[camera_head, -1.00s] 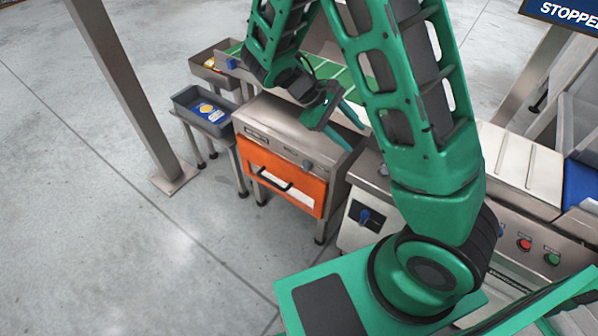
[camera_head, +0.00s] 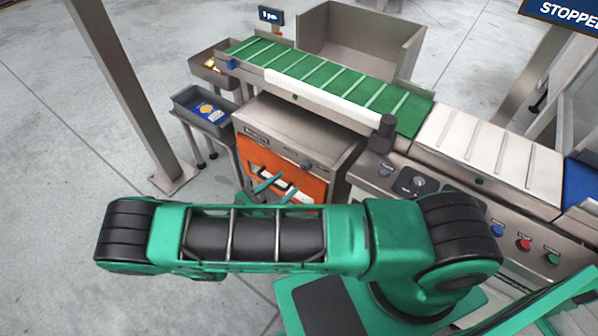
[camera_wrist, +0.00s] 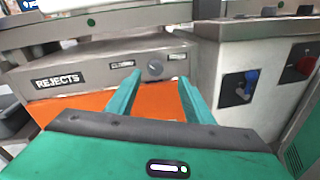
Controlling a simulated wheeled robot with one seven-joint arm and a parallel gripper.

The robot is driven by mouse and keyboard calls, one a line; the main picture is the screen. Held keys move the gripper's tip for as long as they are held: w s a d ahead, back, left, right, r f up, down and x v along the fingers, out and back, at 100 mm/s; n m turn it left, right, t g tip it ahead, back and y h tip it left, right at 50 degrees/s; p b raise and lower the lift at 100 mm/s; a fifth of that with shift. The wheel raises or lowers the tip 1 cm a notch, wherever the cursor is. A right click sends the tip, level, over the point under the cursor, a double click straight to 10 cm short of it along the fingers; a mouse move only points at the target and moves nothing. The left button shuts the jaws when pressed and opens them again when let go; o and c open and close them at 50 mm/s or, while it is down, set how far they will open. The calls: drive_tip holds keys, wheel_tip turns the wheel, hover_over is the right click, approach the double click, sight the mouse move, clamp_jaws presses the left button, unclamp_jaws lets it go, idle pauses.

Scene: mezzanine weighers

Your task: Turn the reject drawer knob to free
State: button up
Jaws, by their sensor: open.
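The reject drawer knob (camera_wrist: 155,69) is a small round grey knob on the steel strip above the orange drawer front (camera_wrist: 150,106). In the head view the knob (camera_head: 307,165) sits at the strip's right part, above the orange front (camera_head: 262,160). A REJECTS label (camera_wrist: 57,80) is at the strip's left and a small dark label (camera_wrist: 121,65) is just left of the knob. My gripper (camera_wrist: 158,77) is open and empty, in front of the drawer. In the wrist view its fingertips lie either side of and slightly below the knob, with no visible contact.
A grey bin (camera_head: 205,112) stands left. A steel post (camera_head: 135,95) rises farther left, with open floor around it.

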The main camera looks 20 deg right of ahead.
sight(304, 168)
drive_tip(key=shift+n+t, duration=0.8)
drive_tip(key=x, duration=0.3)
drive_tip(key=f+x, duration=0.1)
drive_tip(key=x, duration=0.5)
drive_tip(key=shift+w+d+f, duration=0.15)
drive_tip(key=shift+w+f, duration=0.1)
drive_tip(key=shift+f, duration=0.1)
drive_tip(key=c, duration=1)
drive_tip(key=shift+c, duration=0.2)
